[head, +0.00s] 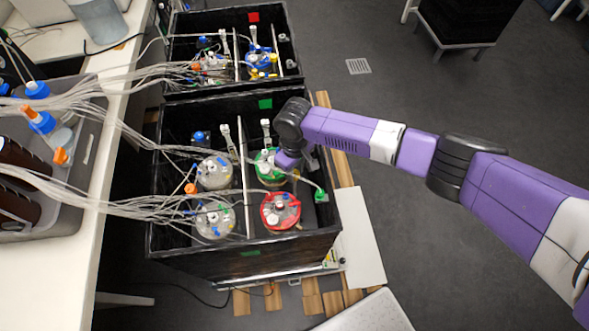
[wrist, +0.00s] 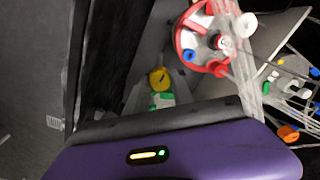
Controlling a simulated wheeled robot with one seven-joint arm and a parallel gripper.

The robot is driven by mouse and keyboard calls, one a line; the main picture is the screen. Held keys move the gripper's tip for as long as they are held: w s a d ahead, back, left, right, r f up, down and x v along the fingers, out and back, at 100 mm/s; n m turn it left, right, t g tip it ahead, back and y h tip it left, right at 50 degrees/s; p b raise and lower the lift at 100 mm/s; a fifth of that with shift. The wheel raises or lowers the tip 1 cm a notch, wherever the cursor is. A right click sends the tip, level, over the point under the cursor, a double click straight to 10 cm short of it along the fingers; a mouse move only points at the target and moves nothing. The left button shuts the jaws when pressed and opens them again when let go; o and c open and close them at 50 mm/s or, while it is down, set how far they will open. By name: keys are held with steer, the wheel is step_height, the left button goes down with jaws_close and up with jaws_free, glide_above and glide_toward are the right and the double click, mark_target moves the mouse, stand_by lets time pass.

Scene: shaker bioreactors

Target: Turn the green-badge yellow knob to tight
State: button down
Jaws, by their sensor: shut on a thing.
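The yellow knob (wrist: 160,79) shows in the wrist view, just beyond the purple body of my gripper (wrist: 160,88). A bright green badge (wrist: 163,100) sits right beside it on the near side. Grey finger shapes flank the knob on both sides, and my gripper is shut on it. The fingertip contact is partly hidden by the gripper body. In the head view my gripper (head: 288,159) reaches down into the front black box (head: 200,260), beside the green-lidded vessel (head: 265,178).
A red-lidded vessel (head: 281,211) stands close to my gripper. Two clear-lidded vessels (head: 214,172) (head: 215,219) stand left of the divider. Bundled clear tubes (head: 110,205) run in from the left bench. A second black box (head: 215,22) with a red badge stands behind.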

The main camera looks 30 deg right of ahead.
steer(key=m, duration=0.5)
steer(key=shift+m, duration=0.4)
stand_by(0.4)
steer(key=c, duration=1.1)
jaws_free()
steer(key=shift+r, duration=3.95)
